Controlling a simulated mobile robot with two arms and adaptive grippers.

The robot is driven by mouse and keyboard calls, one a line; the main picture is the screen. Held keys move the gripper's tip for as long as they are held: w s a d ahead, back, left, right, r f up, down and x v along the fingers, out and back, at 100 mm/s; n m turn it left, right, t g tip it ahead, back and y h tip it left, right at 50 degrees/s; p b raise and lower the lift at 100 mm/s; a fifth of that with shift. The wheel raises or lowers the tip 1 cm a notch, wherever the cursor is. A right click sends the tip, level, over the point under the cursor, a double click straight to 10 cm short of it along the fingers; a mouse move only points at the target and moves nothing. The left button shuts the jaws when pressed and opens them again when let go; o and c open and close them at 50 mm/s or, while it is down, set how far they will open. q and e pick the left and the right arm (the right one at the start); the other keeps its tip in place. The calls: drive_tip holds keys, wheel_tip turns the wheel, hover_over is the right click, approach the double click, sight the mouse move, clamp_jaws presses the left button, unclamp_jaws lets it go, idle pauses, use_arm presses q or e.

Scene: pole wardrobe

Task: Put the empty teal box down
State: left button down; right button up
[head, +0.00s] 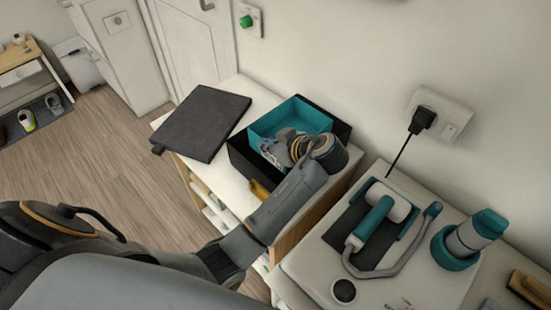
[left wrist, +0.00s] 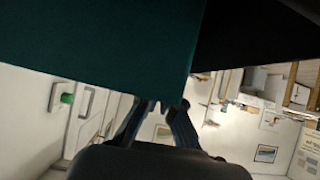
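The teal box (head: 302,114) is open-topped and sits inside or just above a black box (head: 240,162) on a white-topped cabinet; I cannot tell whether it rests on anything. My left gripper (head: 273,152) reaches over the near side of the teal box and appears shut on its wall. The fingertips are partly hidden. In the left wrist view, the teal box (left wrist: 105,50) fills the upper left, with the gripper fingers (left wrist: 165,108) at its edge. My right gripper is not in view.
A dark flat panel (head: 204,122) lies on the cabinet to the left. A yellow item (head: 259,188) is beside the black box. To the right, a pale unit carries a teal-handled tool (head: 370,222) and a teal-and-white cylinder (head: 466,238). A plug (head: 422,120) and cord are on the wall.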

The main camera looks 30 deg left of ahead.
sight(269, 161)
use_arm(q)
wheel_tip(269, 161, down, 6)
drive_tip(key=shift+f, duration=0.25)
drive_tip(key=shift+f, duration=0.1)
drive_tip(key=c, duration=2)
unclamp_jaws()
drive_tip(key=o, duration=0.5)
